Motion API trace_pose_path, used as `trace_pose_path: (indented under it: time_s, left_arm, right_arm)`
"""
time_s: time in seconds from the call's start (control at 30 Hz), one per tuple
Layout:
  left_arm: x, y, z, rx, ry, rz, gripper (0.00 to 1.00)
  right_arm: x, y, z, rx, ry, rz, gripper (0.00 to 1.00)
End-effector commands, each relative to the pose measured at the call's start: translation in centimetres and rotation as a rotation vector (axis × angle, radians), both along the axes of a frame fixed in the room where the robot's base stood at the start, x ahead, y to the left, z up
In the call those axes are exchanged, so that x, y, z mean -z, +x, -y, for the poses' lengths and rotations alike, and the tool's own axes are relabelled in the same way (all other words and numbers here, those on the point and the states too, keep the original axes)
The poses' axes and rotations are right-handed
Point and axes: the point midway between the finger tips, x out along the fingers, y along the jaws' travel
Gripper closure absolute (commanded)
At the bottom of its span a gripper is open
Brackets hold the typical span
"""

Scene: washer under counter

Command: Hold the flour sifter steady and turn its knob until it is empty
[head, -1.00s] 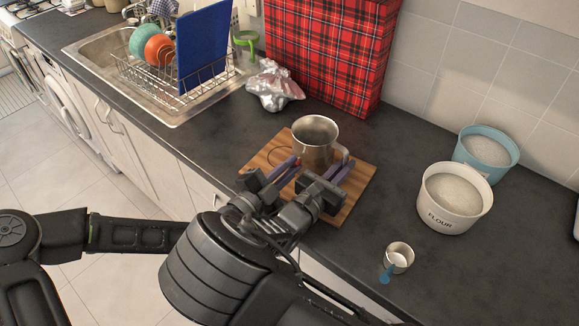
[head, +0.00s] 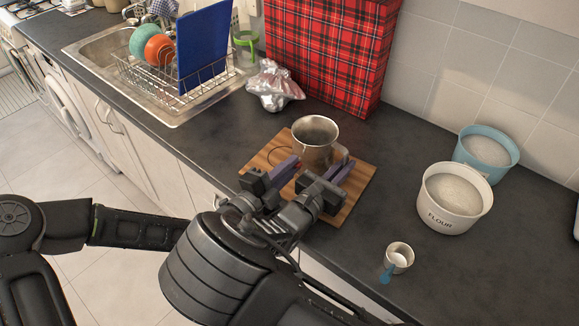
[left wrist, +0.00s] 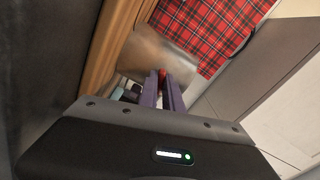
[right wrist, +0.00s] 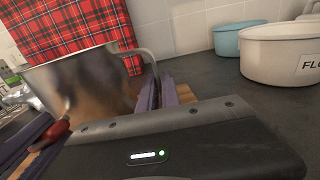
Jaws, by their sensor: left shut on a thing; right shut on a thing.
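The metal flour sifter (head: 315,142) stands upright on a wooden board (head: 357,192). Its inside looks dark, and I cannot tell how much flour it holds. My left gripper (head: 292,166) is shut on the sifter's red knob, at its near left side; the knob shows in the left wrist view (left wrist: 162,74) between the fingertips. My right gripper (head: 347,166) is shut on the sifter's handle, at its right side; the handle (right wrist: 149,58) runs down between the fingers in the right wrist view.
A white flour tub (head: 452,205), a blue tub (head: 485,150) and a small metal cup (head: 399,257) with a blue handle stand to the right. A red plaid box (head: 325,50) and crumpled foil (head: 273,88) are behind. The sink and dish rack (head: 205,88) are at the left.

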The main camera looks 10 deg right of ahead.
Motion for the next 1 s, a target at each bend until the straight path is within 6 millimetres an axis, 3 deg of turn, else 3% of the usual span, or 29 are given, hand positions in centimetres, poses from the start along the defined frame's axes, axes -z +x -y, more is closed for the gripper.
trace_pose_path:
  time_s: [0.43,1.0]
  left_arm:
    - [0.1,-0.06,0.01,0.002,0.184,0.219,1.0]
    - [0.07,-0.04,-0.02,0.001,0.212,0.253,1.0]
  right_arm:
    - [0.0,0.01,0.01,0.0,0.0,0.0,1.0]
    - [-0.01,0.01,0.01,0.0,0.0,0.0,1.0]
